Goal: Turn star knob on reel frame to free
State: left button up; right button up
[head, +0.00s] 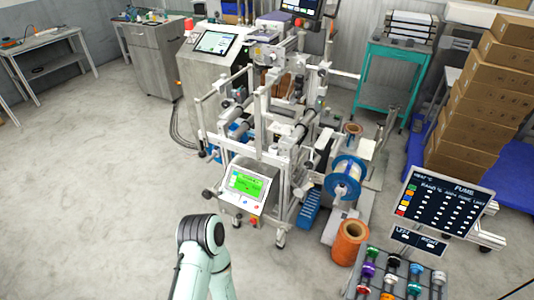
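The reel frame (275,150), a tall structure of white and grey bars and rollers, stands in the middle of the head view. A blue-flanged reel (346,178) with pale film sits at its right side. Small dark knobs show on the frame, but none is clear enough to name as the star knob or to read its position. A pale green arm link (203,262) of mine with a dark joint cap rises at the bottom, in front of the frame and apart from it. Neither gripper is in view.
A control box with a green screen (247,184) juts from the frame's front. Stacked cartons (485,105) fill the right. The left floor is clear.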

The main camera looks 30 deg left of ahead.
aim_at(309, 165)
jog(key=i+j+z, duration=0.2)
jog(key=j, duration=0.25)
jog(key=i+j+z, duration=0.2)
jog(key=j, duration=0.25)
jog(key=j+z, duration=0.25)
jog(key=j, duration=0.2)
